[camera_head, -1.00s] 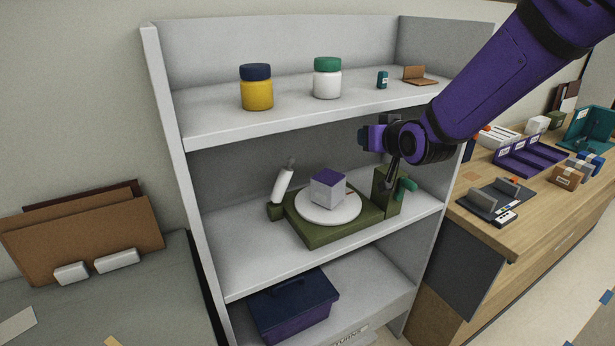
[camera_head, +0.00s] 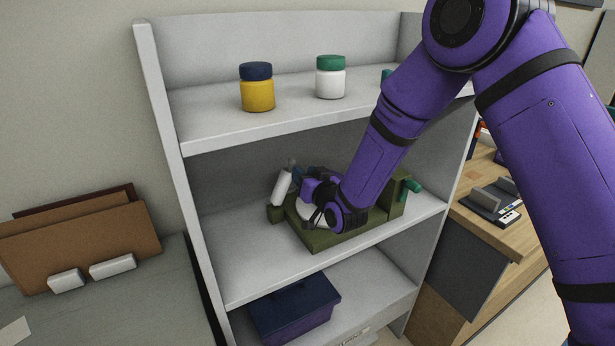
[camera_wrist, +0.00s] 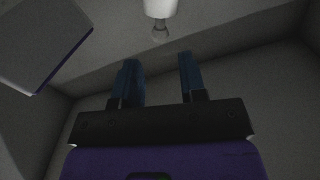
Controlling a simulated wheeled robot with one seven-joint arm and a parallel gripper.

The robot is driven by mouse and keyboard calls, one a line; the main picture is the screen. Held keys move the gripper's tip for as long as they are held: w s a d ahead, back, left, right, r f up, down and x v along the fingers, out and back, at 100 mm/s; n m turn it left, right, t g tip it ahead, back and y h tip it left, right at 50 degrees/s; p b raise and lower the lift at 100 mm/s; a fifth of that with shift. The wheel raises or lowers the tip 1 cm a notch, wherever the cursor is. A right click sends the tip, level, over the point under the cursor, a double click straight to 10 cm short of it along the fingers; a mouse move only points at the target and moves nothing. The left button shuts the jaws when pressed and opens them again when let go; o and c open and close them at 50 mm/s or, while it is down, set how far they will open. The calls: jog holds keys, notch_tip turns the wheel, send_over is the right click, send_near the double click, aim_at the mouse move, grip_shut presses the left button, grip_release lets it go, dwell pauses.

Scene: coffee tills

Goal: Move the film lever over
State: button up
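A green wrapping stand (camera_head: 325,238) with a round white plate (camera_head: 305,211) stands on the middle shelf. At its left a white roll-like lever (camera_head: 282,187) with a grey tip leans up to the right; I take it as the film lever. In the wrist view the white lever (camera_wrist: 160,8) and its grey knob lie just beyond my fingertips. My gripper (camera_wrist: 158,58) is open, with nothing between its two blue fingers. In the head view my gripper (camera_head: 300,175) is close to the lever's right side, over the stand. It mostly hides the box on the plate. A box (camera_wrist: 45,40) shows in the wrist view.
A teal handle (camera_head: 412,186) sticks out at the stand's right. Shelf above holds a yellow jar (camera_head: 257,92) and a white jar (camera_head: 330,82). A dark blue bin (camera_head: 295,308) sits below. The middle shelf's front left is clear.

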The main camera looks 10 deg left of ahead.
aim_at(293, 163)
jog(key=x, duration=0.6)
jog(key=shift+w+a, duration=0.2)
jog(key=shift+w, duration=0.1)
jog(key=shift+c, duration=2.5)
jog(key=s+a, duration=0.1)
jog(key=s+a+r, duration=0.1)
jog(key=a, duration=0.1)
jog(key=shift+s+a+r, duration=0.1)
jog(key=shift+s+a, duration=0.1)
jog(key=shift+s, duration=0.1)
